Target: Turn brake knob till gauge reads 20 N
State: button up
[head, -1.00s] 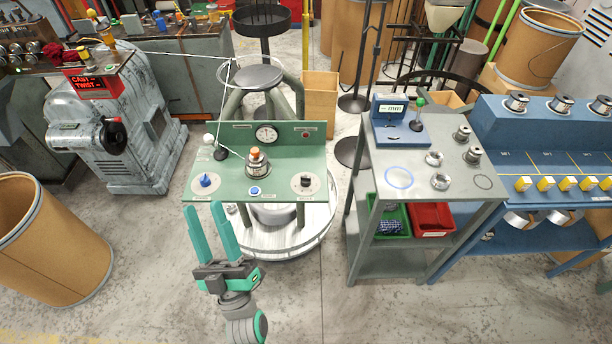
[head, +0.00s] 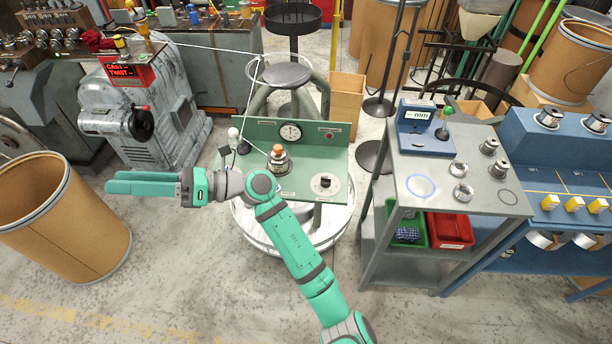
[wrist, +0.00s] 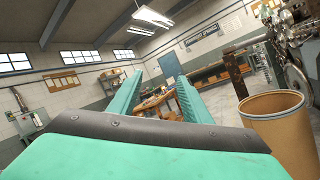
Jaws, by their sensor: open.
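The green panel (head: 245,132) stands at the centre of the head view. A round white gauge (head: 290,132) is on its upright back; its reading is too small to tell. A black knob on a pale dial (head: 325,182) sits at the panel's right front. An orange-topped fixture (head: 278,158) stands mid-panel. I cannot read which control is labelled brake. My gripper (head: 110,182) is left of the panel, pointing left, well away from the knobs. It is open and empty, as the wrist view (wrist: 158,82) also shows. My arm hides the panel's left front.
A cardboard drum (head: 65,220) stands just below my gripper at left. A grey machine with a red display (head: 125,72) is behind it. A grey cart (head: 440,185) with red and green bins stands right of the panel. A white line runs above the panel.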

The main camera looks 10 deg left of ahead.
jog(key=w+d+f+n+t+h, duration=0.1)
jog(key=w+f+n+t+h, duration=0.2)
jog(key=f+h, duration=0.4)
jog(key=t+h, duration=0.5)
jog(key=h, duration=0.9)
send_near(327, 178)
jog(key=f, duration=0.9)
jog(key=shift+w+f, duration=0.2)
jog(key=shift+w, duration=0.1)
jog(key=c, duration=1)
